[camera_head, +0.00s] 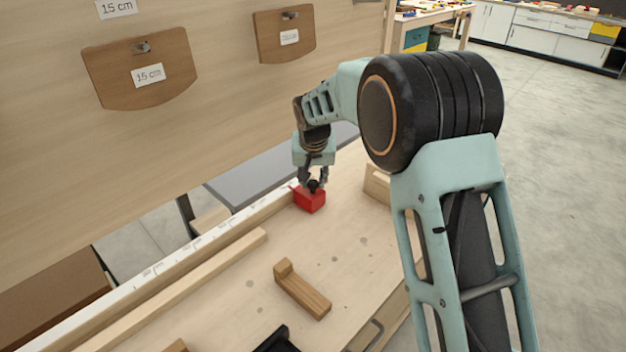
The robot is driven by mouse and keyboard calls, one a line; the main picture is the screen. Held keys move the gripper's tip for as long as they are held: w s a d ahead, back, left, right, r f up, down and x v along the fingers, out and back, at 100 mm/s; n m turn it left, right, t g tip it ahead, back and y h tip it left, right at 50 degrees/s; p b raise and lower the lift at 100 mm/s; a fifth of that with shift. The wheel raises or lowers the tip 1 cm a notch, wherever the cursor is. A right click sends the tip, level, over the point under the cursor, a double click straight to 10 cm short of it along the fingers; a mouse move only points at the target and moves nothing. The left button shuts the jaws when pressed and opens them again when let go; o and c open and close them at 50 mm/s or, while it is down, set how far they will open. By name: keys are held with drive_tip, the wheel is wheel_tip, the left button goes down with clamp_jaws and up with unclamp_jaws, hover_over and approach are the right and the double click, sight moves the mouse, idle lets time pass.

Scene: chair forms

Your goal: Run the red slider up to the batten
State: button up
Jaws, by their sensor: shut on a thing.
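The red slider (307,203) is a small red block at the far end of the bench, beside the white marked strip along the back edge. My gripper (314,186) points down and is shut on its top, around what looks like a dark knob. A long pale wooden strip, which looks like the batten (185,287), lies on the bench parallel to the marked strip. Its far end is nearer the camera than the slider, with a clear gap between them. My gripper hides part of the slider's top.
The white marked strip (158,278) runs along the bench's back edge. An L-shaped wooden piece (303,292) and a black object (275,341) lie nearer the front. A pale wooden piece (377,184) stands right of the slider. Two brown chair-back panels (140,88) hang behind.

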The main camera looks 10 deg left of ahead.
clamp_jaws()
drive_tip(key=shift+s+a, duration=0.1)
drive_tip(key=s+a+b, duration=0.4)
drive_tip(key=s+a, duration=0.3)
drive_tip(key=s, duration=0.4)
drive_tip(key=shift+s+b, duration=0.35)
drive_tip(key=o, duration=1)
unclamp_jaws()
drive_tip(key=shift+d, duration=0.1)
drive_tip(key=shift+r, duration=0.1)
drive_tip(key=v, duration=1.2)
